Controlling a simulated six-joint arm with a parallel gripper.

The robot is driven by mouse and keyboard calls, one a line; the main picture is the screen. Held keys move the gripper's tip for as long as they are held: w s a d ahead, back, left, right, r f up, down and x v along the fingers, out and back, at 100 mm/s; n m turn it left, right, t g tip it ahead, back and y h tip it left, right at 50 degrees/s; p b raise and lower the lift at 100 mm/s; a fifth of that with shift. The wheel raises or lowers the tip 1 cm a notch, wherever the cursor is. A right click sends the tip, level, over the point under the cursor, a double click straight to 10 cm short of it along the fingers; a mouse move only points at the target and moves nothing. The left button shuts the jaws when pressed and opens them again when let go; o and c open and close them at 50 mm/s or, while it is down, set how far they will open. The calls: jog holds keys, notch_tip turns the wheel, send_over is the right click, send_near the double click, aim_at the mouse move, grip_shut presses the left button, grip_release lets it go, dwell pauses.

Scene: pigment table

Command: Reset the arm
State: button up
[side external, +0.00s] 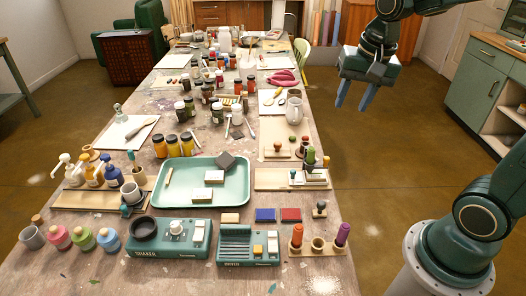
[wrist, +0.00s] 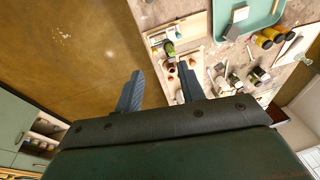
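My gripper (side external: 355,97) hangs in the air to the right of the long table, above the brown floor. Its two blue fingers point down, stand apart and have nothing between them. In the wrist view my gripper (wrist: 160,90) also shows open, with floor and the table's edge beyond the fingers. The long wooden table (side external: 305,226) is crowded with pigment tools and jars. My gripper touches nothing on it.
A green tray (side external: 243,200) with blocks, a shaker (side external: 195,240) and a dryer device (side external: 235,258) stand on the near table. Jars (side external: 172,146) and bottles fill the middle. A green cabinet (side external: 475,92) stands at right. The floor (side external: 400,150) between table and cabinet is clear.

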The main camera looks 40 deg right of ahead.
jog(key=s+a+r+n+t, duration=0.1)
jog(key=s+a+n, duration=0.2)
jog(key=s, duration=0.3)
jog(key=s+a+r+n+t, duration=0.1)
jog(key=s+a+n+t, duration=0.1)
jog(key=s+n, duration=0.4)
jog(key=shift+s+a+r+n, duration=0.2)
jog(key=shift+a+n, duration=0.1)
jog(key=shift+a, duration=0.1)
